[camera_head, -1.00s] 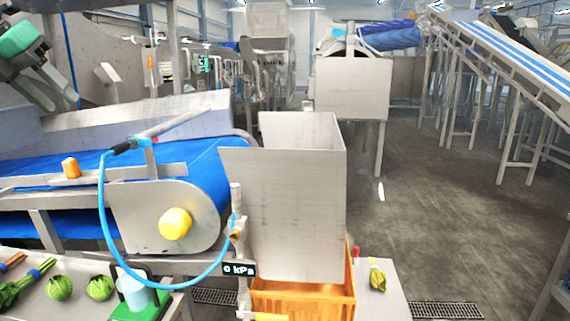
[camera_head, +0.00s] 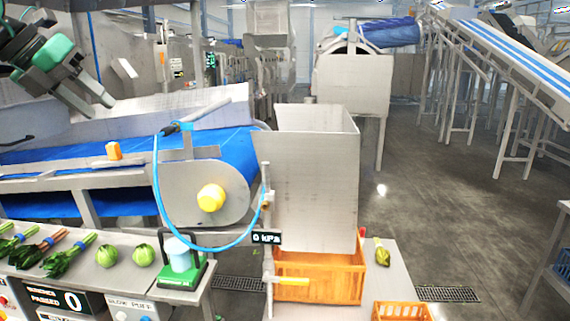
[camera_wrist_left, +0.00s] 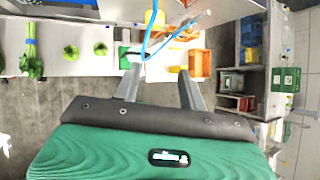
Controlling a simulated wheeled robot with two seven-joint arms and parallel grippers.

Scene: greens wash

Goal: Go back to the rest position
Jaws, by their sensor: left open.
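My left gripper (camera_head: 97,102) is in the upper left of the head view, raised in front of the conveyor. Its two fingers are apart with nothing between them. In the left wrist view the open fingers (camera_wrist_left: 160,85) point toward the bench, with floor and bench edge beyond them. My right gripper shows in neither view.
A bench (camera_head: 120,283) at lower left holds greens bunches (camera_head: 68,255), two round green vegetables (camera_head: 107,256) and a green-based device (camera_head: 183,272). A blue conveyor (camera_head: 235,150), a steel chute (camera_head: 305,180) and an orange crate (camera_head: 320,278) stand beyond. Floor is open at right.

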